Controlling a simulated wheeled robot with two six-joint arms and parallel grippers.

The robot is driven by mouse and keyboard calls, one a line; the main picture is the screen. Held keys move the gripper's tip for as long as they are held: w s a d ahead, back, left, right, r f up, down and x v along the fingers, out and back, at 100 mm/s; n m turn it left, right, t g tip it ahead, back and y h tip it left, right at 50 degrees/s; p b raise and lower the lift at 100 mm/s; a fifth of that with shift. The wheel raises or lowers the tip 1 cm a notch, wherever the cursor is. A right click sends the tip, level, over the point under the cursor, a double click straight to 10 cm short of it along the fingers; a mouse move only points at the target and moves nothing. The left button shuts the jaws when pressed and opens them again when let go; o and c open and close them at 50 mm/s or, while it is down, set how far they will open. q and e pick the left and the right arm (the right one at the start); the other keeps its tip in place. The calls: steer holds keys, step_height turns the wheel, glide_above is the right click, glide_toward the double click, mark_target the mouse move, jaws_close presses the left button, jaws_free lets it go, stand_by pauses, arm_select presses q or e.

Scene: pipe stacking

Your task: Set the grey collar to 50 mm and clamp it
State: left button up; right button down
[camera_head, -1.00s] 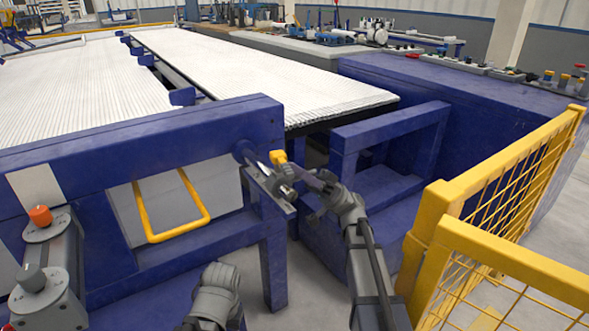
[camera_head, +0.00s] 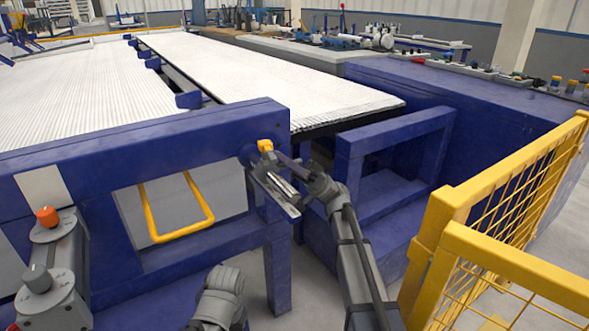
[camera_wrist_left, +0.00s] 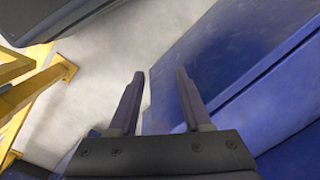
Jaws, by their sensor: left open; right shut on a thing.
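A yellow knob (camera_head: 265,146) shows at the end of the blue frame's post, beside a short grey rod. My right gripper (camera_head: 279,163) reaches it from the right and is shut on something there. I take this to be the grey collar, but the fingers and wrist hide most of it. A metal bar (camera_head: 282,198) slants down to the right below the gripper. No scale marks can be read at this size. My left gripper (camera_wrist_left: 160,76) is open and empty in the left wrist view, over pale floor and a blue surface.
A blue frame (camera_head: 150,138) with a yellow loop handle (camera_head: 150,217) stands at left. White pipes (camera_head: 270,80) lie behind. A yellow mesh fence (camera_head: 500,200) stands at right. A grey device with an orange knob (camera_head: 47,216) is at lower left.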

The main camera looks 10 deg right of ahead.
steer(key=shift+w+a, duration=0.3)
steer(key=shift+w, duration=0.6)
steer(key=c, duration=0.8)
jaws_free()
steer(key=shift+c, duration=0.2)
steer(key=s+b+v, duration=0.1)
steer(key=b+v, duration=0.4)
steer(key=v, duration=0.2)
steer(key=shift+w+d+f, duration=0.3)
steer(key=shift+w+f, duration=0.05)
steer(key=shift+w, duration=0.15)
